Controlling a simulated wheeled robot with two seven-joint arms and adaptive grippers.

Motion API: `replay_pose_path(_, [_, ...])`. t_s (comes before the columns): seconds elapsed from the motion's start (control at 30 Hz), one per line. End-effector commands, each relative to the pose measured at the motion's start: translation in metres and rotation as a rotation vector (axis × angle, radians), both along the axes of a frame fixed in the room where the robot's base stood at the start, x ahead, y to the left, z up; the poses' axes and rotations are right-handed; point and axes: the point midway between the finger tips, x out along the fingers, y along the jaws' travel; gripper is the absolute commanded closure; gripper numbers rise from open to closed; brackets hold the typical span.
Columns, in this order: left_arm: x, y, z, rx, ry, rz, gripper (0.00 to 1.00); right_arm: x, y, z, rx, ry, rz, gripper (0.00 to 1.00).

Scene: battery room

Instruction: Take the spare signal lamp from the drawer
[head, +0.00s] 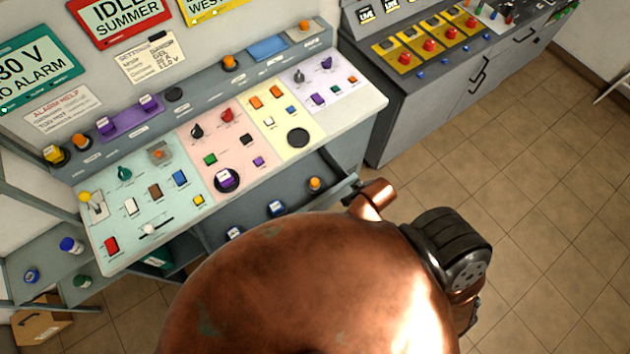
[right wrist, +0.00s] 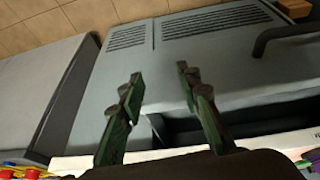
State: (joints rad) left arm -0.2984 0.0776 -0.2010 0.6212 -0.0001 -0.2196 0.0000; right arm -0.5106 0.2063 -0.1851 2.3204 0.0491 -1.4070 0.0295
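The drawer (head: 340,197) under the control desk stands open in the head view, partly hidden by my copper arm. In it lies a small orange round-topped piece (head: 315,184) that looks like a signal lamp, with blue pieces with white labels (head: 276,208) to its left. My right gripper (right wrist: 160,78) shows in the right wrist view. Its two green fingers are apart with nothing between them, in front of a grey cabinet face. In the head view it is hidden or out of frame. My left gripper is in neither view.
The sloped desk panel (head: 365,98) carries many knobs and buttons above the drawer. A second console (head: 390,125) stands at the right. A dark bar handle (right wrist: 285,38) and grey vented panel (right wrist: 215,45) show in the right wrist view. Tiled floor (head: 540,170) is clear.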

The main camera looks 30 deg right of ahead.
Motion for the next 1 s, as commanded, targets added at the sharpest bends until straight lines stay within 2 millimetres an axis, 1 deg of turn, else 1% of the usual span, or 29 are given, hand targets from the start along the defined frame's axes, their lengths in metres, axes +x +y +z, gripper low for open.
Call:
replay_pose_path(0.03, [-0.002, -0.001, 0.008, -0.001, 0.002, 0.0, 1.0, 0.002, 0.002, 0.023, -0.001, -0.016, 0.012, 0.69])
replay_pose_path(0.1, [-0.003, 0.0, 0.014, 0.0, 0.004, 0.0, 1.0, 0.012, 0.011, 0.046, 0.003, -0.049, 0.051, 0.69])
replay_pose_path(0.23, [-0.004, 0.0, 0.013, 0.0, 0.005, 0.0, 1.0, 0.033, 0.029, 0.051, 0.017, -0.091, 0.129, 0.69])
replay_pose_path(0.4, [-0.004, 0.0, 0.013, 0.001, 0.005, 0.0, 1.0, 0.06, 0.054, 0.047, 0.041, -0.14, 0.231, 0.69])
replay_pose_path(0.53, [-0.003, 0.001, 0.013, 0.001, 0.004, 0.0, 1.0, 0.078, 0.073, 0.041, 0.061, -0.172, 0.314, 0.69])
replay_pose_path(0.7, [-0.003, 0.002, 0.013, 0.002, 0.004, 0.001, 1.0, 0.098, 0.093, 0.027, 0.091, -0.198, 0.44, 0.69])
replay_pose_path(0.77, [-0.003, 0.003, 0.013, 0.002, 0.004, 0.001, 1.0, 0.103, 0.094, 0.018, 0.102, -0.198, 0.489, 0.69])
replay_pose_path(0.83, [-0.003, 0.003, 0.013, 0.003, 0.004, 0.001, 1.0, 0.108, 0.089, 0.007, 0.113, -0.192, 0.533, 0.69])
replay_pose_path(0.9, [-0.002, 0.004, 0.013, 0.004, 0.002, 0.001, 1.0, 0.111, 0.079, -0.002, 0.122, -0.182, 0.558, 0.69])
replay_pose_path(1.0, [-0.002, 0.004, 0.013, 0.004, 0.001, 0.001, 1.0, 0.114, 0.062, -0.01, 0.129, -0.169, 0.572, 0.69])
